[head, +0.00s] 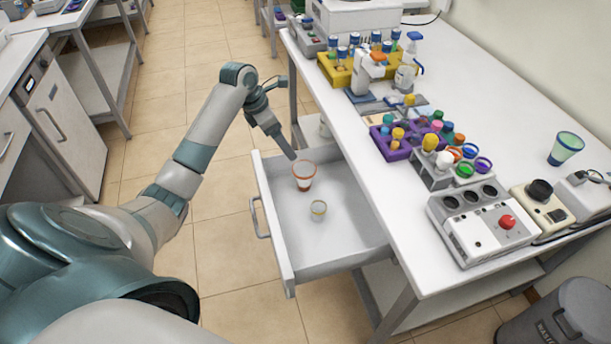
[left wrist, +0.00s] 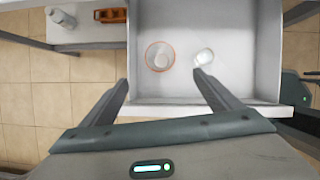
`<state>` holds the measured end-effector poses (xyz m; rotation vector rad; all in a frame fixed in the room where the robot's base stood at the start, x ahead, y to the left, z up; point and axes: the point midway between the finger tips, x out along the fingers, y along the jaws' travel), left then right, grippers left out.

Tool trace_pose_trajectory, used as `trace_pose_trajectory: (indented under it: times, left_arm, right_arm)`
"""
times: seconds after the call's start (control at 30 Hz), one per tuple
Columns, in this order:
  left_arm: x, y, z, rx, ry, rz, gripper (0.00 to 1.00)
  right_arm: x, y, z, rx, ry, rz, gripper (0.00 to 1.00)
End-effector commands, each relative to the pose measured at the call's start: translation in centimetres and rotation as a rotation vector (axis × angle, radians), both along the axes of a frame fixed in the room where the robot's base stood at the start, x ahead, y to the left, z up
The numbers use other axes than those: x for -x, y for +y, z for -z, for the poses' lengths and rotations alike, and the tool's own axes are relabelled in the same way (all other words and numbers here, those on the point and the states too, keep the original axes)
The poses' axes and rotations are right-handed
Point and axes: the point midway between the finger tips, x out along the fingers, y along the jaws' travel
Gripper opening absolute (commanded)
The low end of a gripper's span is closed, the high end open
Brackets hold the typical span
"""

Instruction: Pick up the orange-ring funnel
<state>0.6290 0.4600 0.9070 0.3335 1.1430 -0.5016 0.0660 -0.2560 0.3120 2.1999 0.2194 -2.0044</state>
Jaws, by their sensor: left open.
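The orange-ring funnel (head: 304,178) is a clear cup-like piece with an orange rim, standing in the open drawer (head: 350,240). It also shows in the left wrist view (left wrist: 158,58), just beyond and between my finger tips. A smaller clear piece with a pale yellowish rim (head: 318,210) stands near it in the drawer; a small whitish piece (left wrist: 204,57) lies by the right finger tip in the wrist view. My left gripper (head: 288,152) points down at the drawer's far side, above and beside the funnel; its fingers (left wrist: 161,78) are apart and empty. My right gripper is not in view.
The drawer front with its handle (head: 259,218) and the walls surround the funnel. The white bench (head: 410,280) overhangs on the right, bearing a purple rack (head: 392,150), tube rack, a device with a red knob (head: 507,222) and a green cup (head: 566,148). Floor left of the drawer is clear.

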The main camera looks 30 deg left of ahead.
Motion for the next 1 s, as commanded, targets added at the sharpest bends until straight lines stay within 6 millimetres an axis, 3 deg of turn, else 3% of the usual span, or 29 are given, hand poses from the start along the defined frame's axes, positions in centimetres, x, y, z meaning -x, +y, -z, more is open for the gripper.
trace_pose_trajectory:
  times: [0.27, 0.8, 1.0]
  left_arm:
    - [-0.5, -0.4, 1.3, 0.001, 0.002, 0.002, 0.84]
    - [-3.4, -2.2, 9.6, 0.0, 0.002, 0.0, 0.84]
    - [-3.9, -2.6, 11.2, 0.0, 0.0, 0.001, 0.84]
  right_arm:
    - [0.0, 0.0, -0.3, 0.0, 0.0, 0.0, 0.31]
    - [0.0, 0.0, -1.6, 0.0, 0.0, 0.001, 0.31]
    - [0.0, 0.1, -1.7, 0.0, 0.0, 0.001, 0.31]
